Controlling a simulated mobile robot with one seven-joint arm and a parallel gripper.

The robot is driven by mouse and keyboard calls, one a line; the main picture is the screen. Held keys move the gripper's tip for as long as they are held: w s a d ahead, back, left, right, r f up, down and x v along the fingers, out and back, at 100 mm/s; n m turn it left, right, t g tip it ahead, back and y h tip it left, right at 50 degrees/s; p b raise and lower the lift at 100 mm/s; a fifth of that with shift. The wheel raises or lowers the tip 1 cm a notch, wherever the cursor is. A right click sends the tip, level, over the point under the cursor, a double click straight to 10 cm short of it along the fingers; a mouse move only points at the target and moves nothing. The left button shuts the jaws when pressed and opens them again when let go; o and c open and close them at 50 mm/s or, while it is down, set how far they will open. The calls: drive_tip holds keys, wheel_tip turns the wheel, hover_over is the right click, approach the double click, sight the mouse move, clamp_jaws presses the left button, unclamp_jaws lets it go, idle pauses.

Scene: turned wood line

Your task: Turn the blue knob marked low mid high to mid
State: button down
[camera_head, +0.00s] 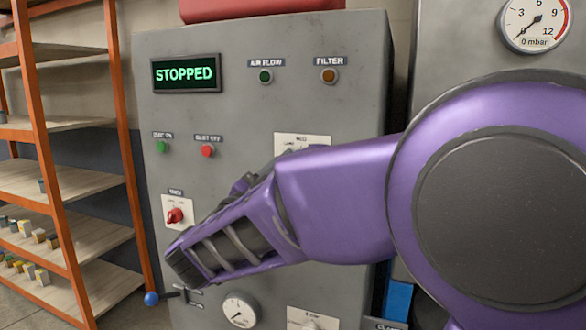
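I cannot make out a blue knob marked low mid high. A white plate (303,139) shows on the grey cabinet front (345,80) just above my purple arm. My arm covers its lower part, and any knob there is hidden. My arm crosses the cabinet from the right, and its dark ribbed part reaches the lower left. I cannot see the fingertips of my gripper. A blue ball (151,298) on a lever shows at the cabinet's lower left edge, with its label partly covered.
A display (185,73) reads STOPPED. Green (162,147) and red (207,151) buttons and a red rotary switch (175,215) sit at left. A dial gauge (239,310) and another white plate (314,319) are below my arm. Orange-framed shelves (62,185) stand left.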

drive_tip(key=shift+r+m, duration=0.15)
drive_tip(key=shift+m, duration=0.25)
drive_tip(key=shift+c, duration=2.1)
unclamp_jaws()
drive_tip(key=v, duration=1.7)
drive_tip(key=shift+a, duration=0.2)
drive_tip(key=shift+s, duration=0.1)
